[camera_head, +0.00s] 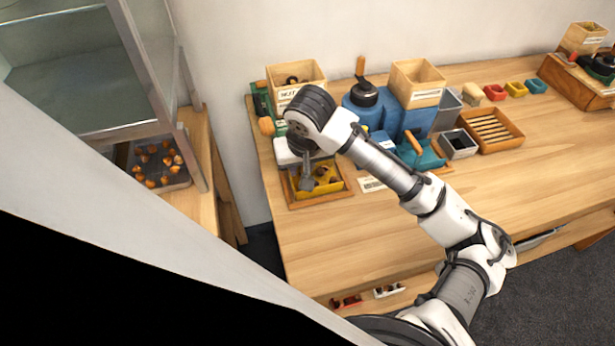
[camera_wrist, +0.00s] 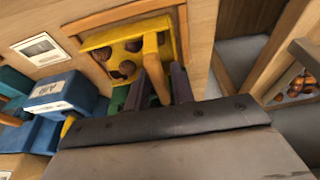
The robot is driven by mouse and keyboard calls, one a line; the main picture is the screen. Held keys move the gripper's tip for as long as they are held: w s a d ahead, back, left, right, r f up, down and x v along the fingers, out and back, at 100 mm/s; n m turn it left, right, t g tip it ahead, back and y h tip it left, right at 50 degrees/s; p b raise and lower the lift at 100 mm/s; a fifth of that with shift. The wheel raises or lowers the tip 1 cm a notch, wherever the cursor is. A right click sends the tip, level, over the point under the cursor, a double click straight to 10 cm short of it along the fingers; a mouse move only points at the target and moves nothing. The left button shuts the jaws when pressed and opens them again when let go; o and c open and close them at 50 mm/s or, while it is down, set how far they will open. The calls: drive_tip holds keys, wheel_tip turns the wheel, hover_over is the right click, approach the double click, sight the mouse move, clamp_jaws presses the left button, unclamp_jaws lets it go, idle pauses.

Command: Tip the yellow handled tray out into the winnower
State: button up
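The yellow tray (camera_head: 328,186) sits in a wooden frame at the left of the bench and holds several brown chestnuts. In the wrist view the yellow tray (camera_wrist: 96,42) shows its tan handle (camera_wrist: 152,50) pointing towards my gripper. My gripper (camera_wrist: 167,78) has its two dark fingers either side of the handle; whether they press on it is not clear. In the head view my gripper (camera_head: 306,185) points down over the tray and hides part of it. A blue machine (camera_head: 410,118) behind and to the right may be the winnower; I cannot be sure.
Wooden boxes (camera_head: 296,74) (camera_head: 417,80) stand at the back. A slatted tray (camera_head: 491,130) and a grey bin (camera_head: 458,144) are right of the blue machine. A glass-sided cabinet (camera_head: 75,55) stands left, above a chestnut tray. The front of the bench is clear.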

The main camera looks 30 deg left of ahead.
clamp_jaws()
drive_tip(key=shift+r+p, duration=2.25)
drive_tip(key=shift+r, duration=0.35)
drive_tip(key=shift+f, duration=0.15)
